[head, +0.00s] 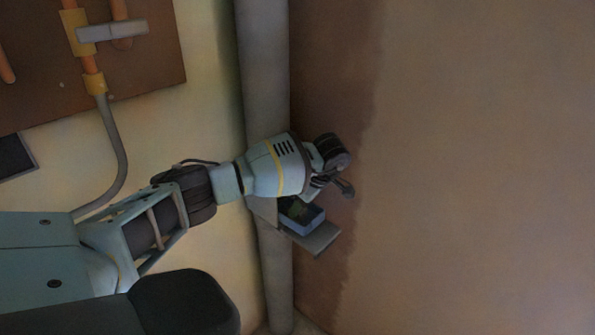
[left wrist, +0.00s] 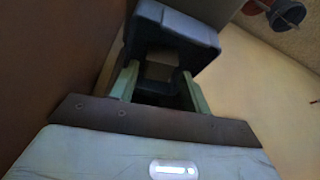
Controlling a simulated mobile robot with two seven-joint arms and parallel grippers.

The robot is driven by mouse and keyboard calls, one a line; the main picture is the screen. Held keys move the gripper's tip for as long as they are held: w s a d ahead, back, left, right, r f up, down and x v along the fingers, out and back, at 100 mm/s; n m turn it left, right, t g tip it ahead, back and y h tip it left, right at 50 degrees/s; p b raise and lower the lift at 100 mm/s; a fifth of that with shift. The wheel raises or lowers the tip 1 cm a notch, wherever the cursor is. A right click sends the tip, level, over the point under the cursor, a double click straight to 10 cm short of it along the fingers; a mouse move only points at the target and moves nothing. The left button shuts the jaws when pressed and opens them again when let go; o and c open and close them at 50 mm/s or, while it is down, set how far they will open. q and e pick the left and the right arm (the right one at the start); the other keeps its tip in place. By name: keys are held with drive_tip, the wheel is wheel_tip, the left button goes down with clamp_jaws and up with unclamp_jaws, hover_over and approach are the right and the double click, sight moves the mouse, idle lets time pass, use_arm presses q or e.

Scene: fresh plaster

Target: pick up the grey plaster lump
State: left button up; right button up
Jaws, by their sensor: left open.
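The grey plaster lump appears to be the small grey-brown block (left wrist: 161,67) in the left wrist view, inside a dark blue-grey box (left wrist: 183,28). My left gripper (left wrist: 160,76) is open, with a pale green finger on each side of the block. I cannot tell whether the fingers touch it. In the head view my left gripper (head: 322,184) is beside a small blue box (head: 309,222). The lump cannot be made out there, only a dim greenish patch in the box. My right gripper is not in view.
The box sits on a small grey ledge (head: 322,240) next to a thick grey pipe (head: 263,75). A brown plastered wall (head: 470,170) fills the right side. A brown board (head: 125,65) with orange pipework (head: 78,32) is at upper left.

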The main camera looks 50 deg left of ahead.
use_arm(q)
drive_tip(key=shift+x, duration=0.95)
drive_tip(key=c, duration=0.8)
drive_tip(key=shift+r, duration=0.15)
drive_tip(key=shift+r, duration=0.5)
wheel_tip(320, 180, up, 2)
drive_tip(key=shift+r, duration=0.15)
drive_tip(key=s+d, duration=0.3)
drive_tip(key=s, duration=0.1)
drive_tip(key=s+d+r, duration=0.1)
drive_tip(key=s+d, duration=0.6)
drive_tip(key=s, duration=0.1)
drive_tip(key=shift+d+r+p, duration=0.2)
drive_tip(key=shift+d+p, duration=0.1)
drive_tip(key=shift+p, duration=0.05)
